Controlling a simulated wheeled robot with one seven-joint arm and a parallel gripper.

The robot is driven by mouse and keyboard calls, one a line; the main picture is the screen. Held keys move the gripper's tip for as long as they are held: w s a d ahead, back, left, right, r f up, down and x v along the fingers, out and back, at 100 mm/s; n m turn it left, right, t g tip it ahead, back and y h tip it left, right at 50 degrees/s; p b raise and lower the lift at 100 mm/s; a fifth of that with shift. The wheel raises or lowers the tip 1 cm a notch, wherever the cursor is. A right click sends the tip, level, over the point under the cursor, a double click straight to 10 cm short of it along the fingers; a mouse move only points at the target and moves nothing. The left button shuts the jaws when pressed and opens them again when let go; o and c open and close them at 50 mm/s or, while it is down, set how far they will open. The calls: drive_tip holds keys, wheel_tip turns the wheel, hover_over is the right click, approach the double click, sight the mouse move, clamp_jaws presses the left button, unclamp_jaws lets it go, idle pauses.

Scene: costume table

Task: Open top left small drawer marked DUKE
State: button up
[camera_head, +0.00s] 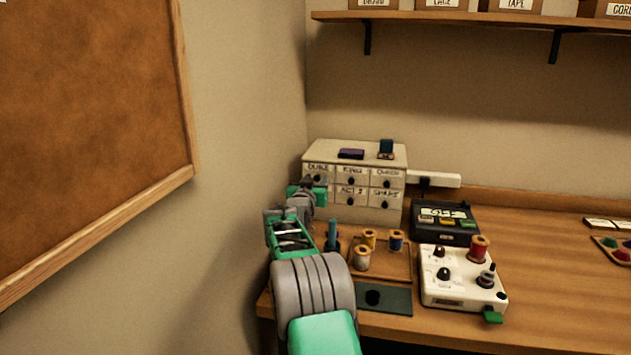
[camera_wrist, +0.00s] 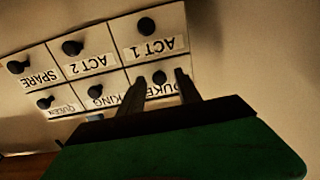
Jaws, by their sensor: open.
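The cream drawer cabinet (camera_head: 395,158) stands on the table in the corner, with two rows of small labelled drawers. The DUKE drawer (camera_head: 318,168) is at top left and looks shut, flush with the KING drawer (camera_head: 352,172). My gripper (camera_head: 318,183) is right in front of it and hides part of its lower face. In the wrist view, which is upside down, the open fingers (camera_wrist: 161,80) point at the DUKE drawer. Its dark knob (camera_wrist: 159,77) shows between the fingertips, and the label is partly hidden by a finger. I cannot tell whether the fingers touch the knob.
A purple box (camera_head: 351,154) and a small blue item (camera_head: 386,147) lie on the cabinet. Thread spools (camera_head: 362,258) stand on a wooden tray near my arm. A dark device (camera_head: 444,222) and a white control box (camera_head: 458,280) are to the right. The wall is close on the left.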

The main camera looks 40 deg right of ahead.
clamp_jaws()
idle(0.3)
idle(1.1)
